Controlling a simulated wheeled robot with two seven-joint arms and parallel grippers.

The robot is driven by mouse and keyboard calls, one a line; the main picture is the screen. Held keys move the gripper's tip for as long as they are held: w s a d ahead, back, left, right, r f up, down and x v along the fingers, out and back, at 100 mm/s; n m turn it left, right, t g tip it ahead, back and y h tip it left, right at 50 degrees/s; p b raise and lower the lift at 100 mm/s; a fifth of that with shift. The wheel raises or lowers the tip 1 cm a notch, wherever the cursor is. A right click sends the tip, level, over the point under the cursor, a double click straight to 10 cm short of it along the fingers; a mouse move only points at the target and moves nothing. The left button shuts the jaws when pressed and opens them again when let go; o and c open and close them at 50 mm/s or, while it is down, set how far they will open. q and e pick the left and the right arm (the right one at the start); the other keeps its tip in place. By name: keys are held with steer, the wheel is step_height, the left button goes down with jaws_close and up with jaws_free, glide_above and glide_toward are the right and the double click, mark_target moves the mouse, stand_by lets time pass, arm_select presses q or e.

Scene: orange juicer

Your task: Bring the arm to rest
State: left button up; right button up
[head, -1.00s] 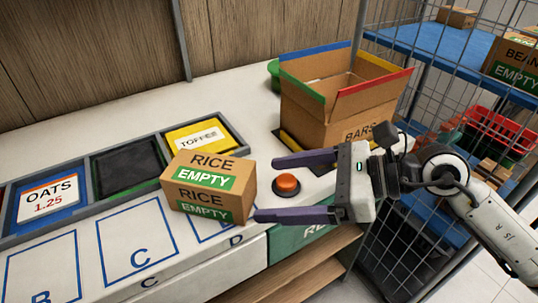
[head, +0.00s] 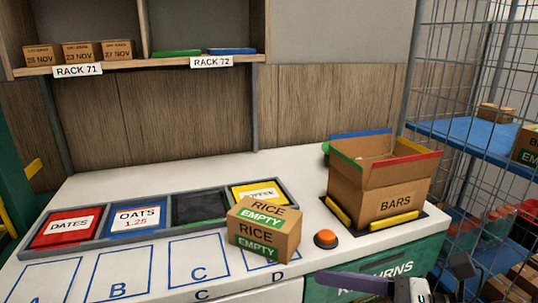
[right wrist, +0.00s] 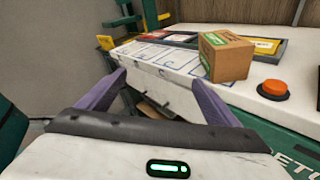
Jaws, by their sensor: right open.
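My right gripper is at the lower right of the head view, where one purple finger (head: 352,283) shows in front of the counter's front face. In the right wrist view both purple fingers of the right gripper (right wrist: 160,88) are spread apart with nothing between them. The gripper is clear of the counter edge. A cardboard box marked RICE EMPTY (head: 264,229) stands on the counter over square D; it also shows in the right wrist view (right wrist: 226,57), beyond the fingers and apart from them. My left gripper is not in view.
An orange button (head: 326,238) sits right of the rice box. An open BARS carton (head: 372,195) stands behind it. A tray strip holds dates (head: 68,228), oats (head: 136,218) and a dark compartment (head: 200,207). A wire cage (head: 480,100) stands at right. A shelf (head: 160,65) hangs above.

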steer(key=w+d+f+m+t+h, duration=0.2)
steer(key=d+f+m+t+h, duration=0.3)
steer(key=m, duration=1)
steer(key=w+d+f+m+t+h, duration=0.25)
steer(key=f+m+t, duration=0.4)
steer(key=m, duration=0.85)
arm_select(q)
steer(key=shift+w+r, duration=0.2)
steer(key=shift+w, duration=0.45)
arm_select(e)
steer(key=s+f+m+g+h, duration=0.2)
steer(key=s+f+m+g, duration=0.2)
steer(key=f, duration=0.8)
steer(key=s+f+m+g+h, duration=0.2)
steer(key=s+f+m+g, duration=0.3)
steer(key=s+f+m, duration=0.4)
step_height(320, 180, down, 4)
steer(key=s, duration=0.2)
steer(key=shift+s+d+r+h, duration=0.2)
steer(key=shift+s+d+h, duration=0.15)
steer(key=shift+s+d, duration=0.05)
